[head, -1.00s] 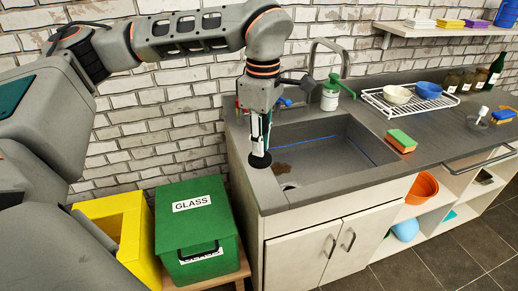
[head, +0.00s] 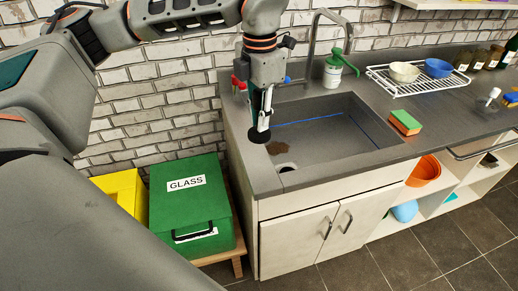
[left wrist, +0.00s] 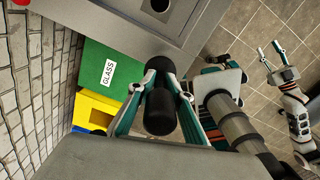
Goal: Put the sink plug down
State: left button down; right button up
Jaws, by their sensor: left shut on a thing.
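The black sink plug (head: 260,136) is held in my left gripper (head: 263,123), over the counter strip at the left rim of the sink (head: 318,137). I cannot tell whether its underside touches the counter. In the left wrist view the plug (left wrist: 160,112) sits between the two fingers of the left gripper (left wrist: 158,98), which are shut on it. The sink's drain hole (head: 286,167) lies to the right of the plug. My right gripper (left wrist: 272,55) shows only in the left wrist view, away over the floor, with its fingers apart and empty.
A green GLASS bin (head: 192,208) and a yellow bin (head: 122,190) stand left of the counter. A green soap bottle (head: 333,70), faucet (head: 312,45), sponge (head: 405,122) and dish rack (head: 385,82) are around the sink. The counter's front left corner is clear.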

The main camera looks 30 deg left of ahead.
aim_at(259, 140)
pick_arm(q)
notch_tip(259, 140, down, 7)
notch_tip(259, 140, down, 4)
jog(key=shift+r, duration=0.15)
dwell(0.3)
jog(key=c, duration=1.8)
grip_release()
